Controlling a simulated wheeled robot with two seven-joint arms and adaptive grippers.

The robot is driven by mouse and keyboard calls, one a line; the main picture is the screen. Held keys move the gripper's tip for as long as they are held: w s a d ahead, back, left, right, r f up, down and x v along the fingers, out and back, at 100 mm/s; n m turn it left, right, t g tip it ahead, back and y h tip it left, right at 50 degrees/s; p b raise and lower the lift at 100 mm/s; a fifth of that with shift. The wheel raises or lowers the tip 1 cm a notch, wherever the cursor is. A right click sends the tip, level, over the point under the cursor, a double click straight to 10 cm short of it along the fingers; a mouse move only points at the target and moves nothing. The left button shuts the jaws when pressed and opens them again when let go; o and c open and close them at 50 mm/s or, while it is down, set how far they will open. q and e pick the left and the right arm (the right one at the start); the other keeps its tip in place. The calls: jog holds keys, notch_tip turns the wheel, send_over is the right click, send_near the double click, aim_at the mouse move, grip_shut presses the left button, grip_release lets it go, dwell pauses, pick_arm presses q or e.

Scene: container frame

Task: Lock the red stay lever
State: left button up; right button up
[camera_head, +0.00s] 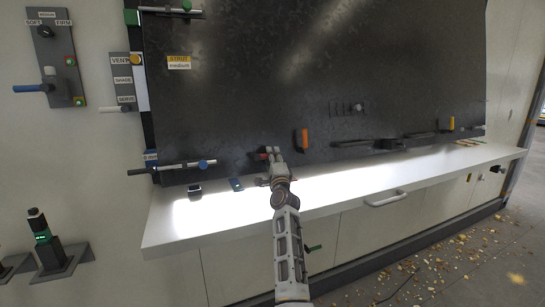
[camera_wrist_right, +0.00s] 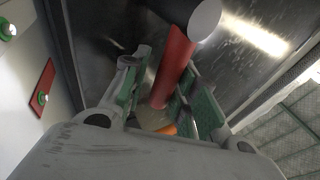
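The red stay lever shows in the right wrist view as a red bar (camera_wrist_right: 174,68) with a pale round end. In the head view only a small dark red part of it (camera_head: 262,156) shows beside my right gripper (camera_head: 274,155), at the lower edge of the dark panel. In the wrist view my right gripper (camera_wrist_right: 165,95) is open, with its green-padded fingers on either side of the red bar. A gap shows at the left finger; contact at the right finger is unclear. My left gripper is not in view.
The dark panel (camera_head: 240,110) stands above a white ledge (camera_head: 330,187). A small dark device (camera_head: 194,188) and a blue-lit one (camera_head: 237,184) are on the ledge.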

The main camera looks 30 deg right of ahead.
jog(key=shift+o, duration=0.7)
jog(key=shift+r, duration=0.1)
jog(key=shift+h, duration=0.3)
jog(key=shift+s+r, duration=0.1)
jog(key=shift+r, duration=4.9)
jog(key=shift+d, duration=0.1)
jog(key=s+d+f, duration=0.1)
jog(key=s+d, duration=0.1)
jog(key=s, duration=0.5)
jog(key=s+d+f+b, duration=0.1)
jog(key=s+d, duration=0.2)
jog(key=s, duration=0.4)
jog(key=shift+s+d+f, duration=0.2)
jog(key=shift+d+f, duration=0.1)
jog(key=shift+f, duration=0.1)
